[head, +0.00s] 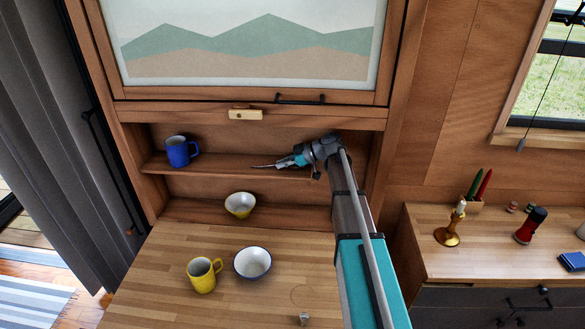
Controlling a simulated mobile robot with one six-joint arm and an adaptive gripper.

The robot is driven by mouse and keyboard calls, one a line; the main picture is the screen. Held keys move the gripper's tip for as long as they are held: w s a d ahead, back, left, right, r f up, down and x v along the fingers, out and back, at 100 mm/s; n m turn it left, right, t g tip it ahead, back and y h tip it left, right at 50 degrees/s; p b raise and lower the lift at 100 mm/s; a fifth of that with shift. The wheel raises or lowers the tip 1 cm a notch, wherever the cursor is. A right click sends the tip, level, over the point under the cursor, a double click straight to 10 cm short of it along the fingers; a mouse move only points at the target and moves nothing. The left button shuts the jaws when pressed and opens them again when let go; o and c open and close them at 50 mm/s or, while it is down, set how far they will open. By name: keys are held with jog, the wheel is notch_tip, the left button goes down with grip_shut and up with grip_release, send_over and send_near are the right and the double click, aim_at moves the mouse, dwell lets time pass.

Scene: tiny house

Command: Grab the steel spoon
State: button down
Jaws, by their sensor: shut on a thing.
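My gripper (279,165) is at the middle shelf of the wooden cabinet, reaching in from the right and pointing left. Its jaws are shut on a small, thin grey thing (261,166), which fits the steel spoon. The thing sticks out to the left of the fingertips, close to the shelf board (215,164). It is too small to tell the spoon's bowl from its handle, or whether it still touches the shelf.
A blue mug (179,152) stands left on the same shelf. A yellow bowl (239,204) sits on the level below. A yellow mug (202,274) and a white bowl (252,263) stand on the wooden tabletop (160,285). A counter with a candlestick (449,228) is right.

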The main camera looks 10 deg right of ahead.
jog(key=shift+r, duration=0.2)
dwell(0.3)
notch_tip(320, 180, up, 3)
jog(key=p, duration=0.3)
jog(key=shift+f, duration=0.2)
jog(key=s+a, duration=0.2)
jog(key=s, duration=0.6)
jog(key=s+a, duration=0.3)
jog(key=s, duration=0.6)
jog(key=shift+a+r, duration=0.25)
jog(key=shift+a, duration=0.05)
